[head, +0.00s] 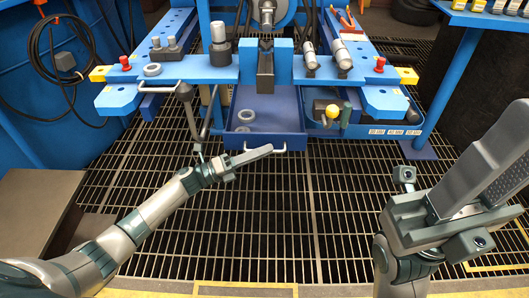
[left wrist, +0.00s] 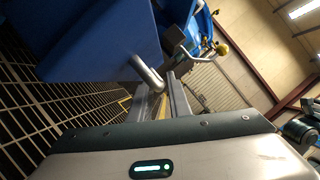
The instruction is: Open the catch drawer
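The blue catch drawer (head: 283,125) is in the middle of the head view, under the workbench. It stands pulled out, with its inside and a few grey rings showing. Its silver handle (left wrist: 146,73) sticks out from the blue front in the left wrist view. My left gripper (head: 268,149) is at the drawer's front, its fingers along the handle. In the left wrist view the two fingers (left wrist: 162,88) lie on either side of the handle and appear closed on it. My right gripper (head: 515,125) is large at the right, away from the drawer; its finger gap is not clear.
The blue workbench (head: 200,72) carries metal parts, red knobs and a centre block. A lever (head: 190,110) hangs left of the drawer and a yellow knob (head: 332,111) stands right of it. The grated floor (head: 290,215) in front is clear.

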